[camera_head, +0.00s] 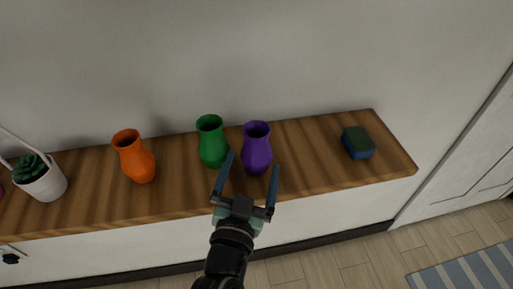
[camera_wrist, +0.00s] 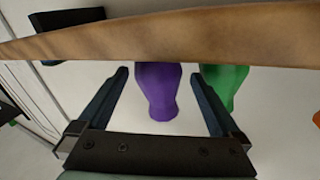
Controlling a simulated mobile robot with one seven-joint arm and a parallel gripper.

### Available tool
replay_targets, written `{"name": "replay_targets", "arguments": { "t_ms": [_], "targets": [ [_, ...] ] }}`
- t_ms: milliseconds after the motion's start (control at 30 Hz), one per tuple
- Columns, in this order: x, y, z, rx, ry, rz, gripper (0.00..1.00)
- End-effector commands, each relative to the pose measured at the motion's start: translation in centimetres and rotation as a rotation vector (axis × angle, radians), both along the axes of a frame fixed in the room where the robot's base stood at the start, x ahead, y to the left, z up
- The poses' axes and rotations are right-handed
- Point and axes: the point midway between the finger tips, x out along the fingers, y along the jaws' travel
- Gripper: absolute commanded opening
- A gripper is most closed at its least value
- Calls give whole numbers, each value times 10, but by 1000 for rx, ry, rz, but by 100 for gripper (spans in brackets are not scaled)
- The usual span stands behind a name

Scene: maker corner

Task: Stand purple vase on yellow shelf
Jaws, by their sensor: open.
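The purple vase (camera_head: 256,147) stands upright on the brown wooden top, to the right of a green vase. In the wrist view, which looks upside down, the purple vase (camera_wrist: 158,92) appears between my two fingers, with its lower part hidden by the wood edge. My gripper (camera_head: 252,164) is open and empty. Its fingers point at the vase from the front, one on each side in the picture; I cannot tell whether they reach around it. I see no yellow shelf in either view.
A green vase (camera_head: 212,142) stands close at left. An orange vase (camera_head: 134,158) and a potted plant (camera_head: 43,180) are farther left. A green-and-blue block (camera_head: 358,143) lies at right. The wooden top (camera_head: 310,160) is clear between the purple vase and block.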

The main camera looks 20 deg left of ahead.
Motion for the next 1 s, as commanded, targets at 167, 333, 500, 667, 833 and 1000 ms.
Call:
{"name": "replay_targets", "arguments": {
  "t_ms": [167, 333, 500, 667, 833, 1000],
  "targets": [
    [27, 2, 6, -1, -2, 1, 100],
    [40, 5, 4, 0, -1, 0, 100],
    [40, 5, 3, 0, -1, 1, 100],
    [40, 5, 3, 0, -1, 0, 84],
    [40, 5, 3, 0, -1, 0, 53],
    [40, 5, 3, 0, -1, 0, 23]
  ]
}}
